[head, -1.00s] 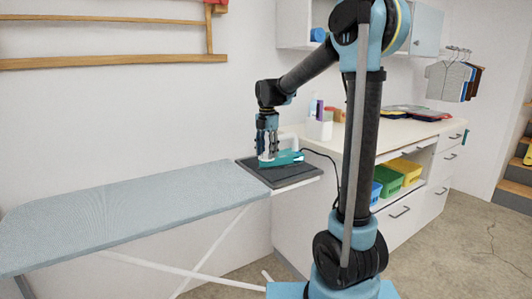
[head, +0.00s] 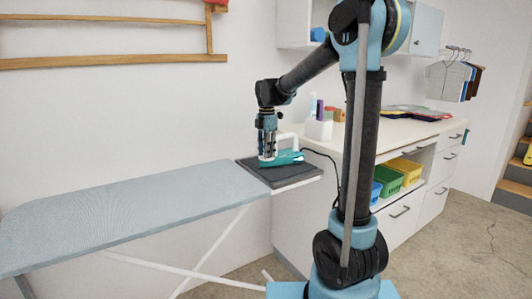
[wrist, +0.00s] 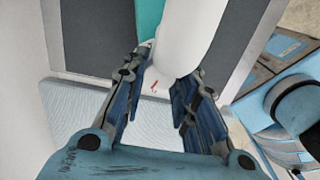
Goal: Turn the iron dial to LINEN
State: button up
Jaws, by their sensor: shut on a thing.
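The teal-and-white iron (head: 286,157) lies on the dark rest pad (head: 277,174) at the far end of the ironing board. My gripper (head: 267,155) points straight down over the iron's left part. In the wrist view the two blue fingers (wrist: 160,98) stand on either side of a small white piece with a red mark, which looks like the dial (wrist: 154,87), and are shut on it. The iron's white handle (wrist: 186,35) rises close beside the fingers, and its teal body (wrist: 148,18) shows behind. The dial's lettering cannot be read.
The pale blue ironing board (head: 130,215) stretches left and is bare. A counter (head: 345,138) stands right of the pad, with a white box of bottles (head: 319,129) near the iron. A dark cord (head: 325,157) trails from the iron. Coloured baskets (head: 404,172) sit below.

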jog(key=shift+m, duration=0.9)
jog(key=o, duration=1.1)
jog(key=shift+r, duration=0.1)
notch_tip(320, 180, up, 12)
jog(key=shift+f, duration=0.15)
